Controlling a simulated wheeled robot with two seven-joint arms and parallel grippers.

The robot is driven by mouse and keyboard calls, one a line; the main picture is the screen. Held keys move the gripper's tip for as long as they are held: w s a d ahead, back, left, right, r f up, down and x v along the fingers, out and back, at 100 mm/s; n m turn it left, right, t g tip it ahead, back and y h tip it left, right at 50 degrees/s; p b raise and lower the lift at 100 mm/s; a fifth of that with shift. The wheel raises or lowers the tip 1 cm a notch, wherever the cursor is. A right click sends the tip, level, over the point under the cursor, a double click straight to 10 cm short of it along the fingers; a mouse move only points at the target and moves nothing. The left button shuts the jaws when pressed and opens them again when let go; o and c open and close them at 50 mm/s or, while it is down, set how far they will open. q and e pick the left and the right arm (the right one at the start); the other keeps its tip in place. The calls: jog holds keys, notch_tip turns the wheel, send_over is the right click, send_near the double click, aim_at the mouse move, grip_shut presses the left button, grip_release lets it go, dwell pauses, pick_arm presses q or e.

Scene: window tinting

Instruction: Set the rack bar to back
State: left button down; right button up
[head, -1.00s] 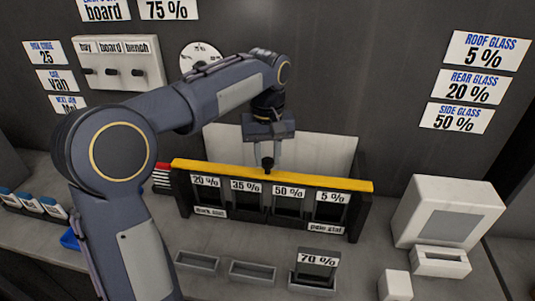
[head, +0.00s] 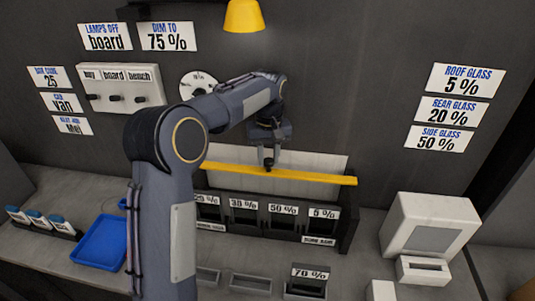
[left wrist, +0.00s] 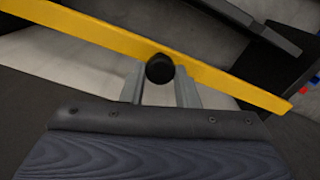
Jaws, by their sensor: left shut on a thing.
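The yellow rack bar (head: 310,177) runs across above the dark rack (head: 345,222) in the head view. It crosses the left wrist view (left wrist: 225,82) at a slant. My left gripper (head: 268,163) is shut on the black knob (left wrist: 159,68) at the bar's middle. The bar stands toward the back of the rack, in front of the pale panel (head: 325,160). The rack's slots hold dark swatches labelled with percentages, 50 % and 5 % among them. My right gripper is not in view.
A blue tray (head: 100,243) and several small bottles stand at the left. A white box-shaped device (head: 425,230) stands at the right. Small holders, one with a 70 % swatch (head: 308,273), sit in front of the rack. Wall signs and a switch panel (head: 118,88) hang behind.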

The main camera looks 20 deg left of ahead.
aim_at(268, 159)
pick_arm(q)
jog(key=shift+w+r, duration=0.15)
jog(key=shift+w, duration=0.05)
jog(key=c, duration=1.5)
grip_release()
jog(key=o, duration=0.4)
jog(key=shift+w, duration=0.1)
notch_tip(268, 159, up, 8)
jog(key=shift+f, duration=0.2)
jog(key=shift+s+f, duration=0.1)
jog(key=shift+s, duration=0.1)
